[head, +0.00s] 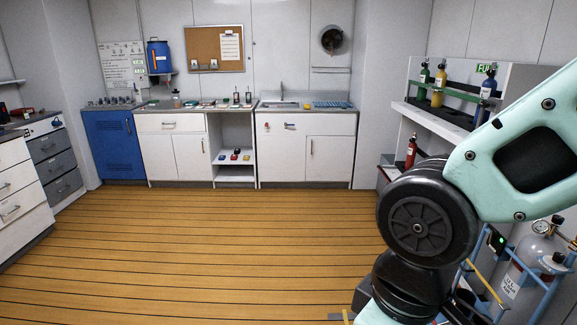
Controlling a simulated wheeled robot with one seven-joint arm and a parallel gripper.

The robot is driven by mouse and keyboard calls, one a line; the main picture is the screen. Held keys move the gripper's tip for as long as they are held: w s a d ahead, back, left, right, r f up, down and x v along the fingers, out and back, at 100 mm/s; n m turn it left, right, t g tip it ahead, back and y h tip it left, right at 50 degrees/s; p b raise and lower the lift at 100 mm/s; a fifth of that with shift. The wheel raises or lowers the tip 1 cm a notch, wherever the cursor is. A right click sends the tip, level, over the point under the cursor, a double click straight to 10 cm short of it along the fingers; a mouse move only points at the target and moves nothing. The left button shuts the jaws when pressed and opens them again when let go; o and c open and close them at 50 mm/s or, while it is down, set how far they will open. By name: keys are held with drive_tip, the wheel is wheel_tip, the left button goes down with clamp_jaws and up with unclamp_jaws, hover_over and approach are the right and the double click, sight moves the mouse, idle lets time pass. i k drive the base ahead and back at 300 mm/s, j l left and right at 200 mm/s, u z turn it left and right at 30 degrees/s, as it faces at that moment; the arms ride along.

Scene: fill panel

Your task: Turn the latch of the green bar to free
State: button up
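The green bar (458,94) runs across the front of several small gas bottles on the raised panel at the right. My gripper is not in view.
A red extinguisher-like bottle (411,152) stands below the panel. A large grey cylinder (535,262) in a blue frame is at the lower right. White counters (305,148) and a blue cabinet (114,147) line the back wall. The wooden floor (210,245) is clear.

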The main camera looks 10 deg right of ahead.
sight(483, 103)
drive_tip(key=i, duration=2.05)
drive_tip(key=i+z, duration=0.15)
drive_tip(key=i, duration=0.3)
drive_tip(key=i+j+z, duration=0.15)
drive_tip(key=i, duration=0.3)
drive_tip(key=i+j+z, duration=0.15)
drive_tip(key=i, duration=0.25)
drive_tip(key=i+j+z, duration=0.15)
drive_tip(key=i, duration=0.3)
drive_tip(key=i+j+z, duration=0.2)
drive_tip(key=z, duration=0.2)
drive_tip(key=i+j+z, duration=0.6)
drive_tip(key=z, duration=0.25)
drive_tip(key=i+j+z, duration=0.15)
drive_tip(key=j+z, duration=0.65)
drive_tip(key=j, duration=0.15)
drive_tip(key=j+z, duration=0.3)
drive_tip(key=j, duration=0.3)
drive_tip(key=j+z, duration=0.35)
drive_tip(key=j, duration=0.3)
drive_tip(key=l+u, duration=0.15)
drive_tip(key=l, duration=0.65)
drive_tip(key=l+u, duration=0.1)
drive_tip(key=l, duration=0.7)
drive_tip(key=k+l+u, duration=0.15)
drive_tip(key=l, duration=0.65)
drive_tip(key=l+u, duration=0.1)
drive_tip(key=l, duration=0.75)
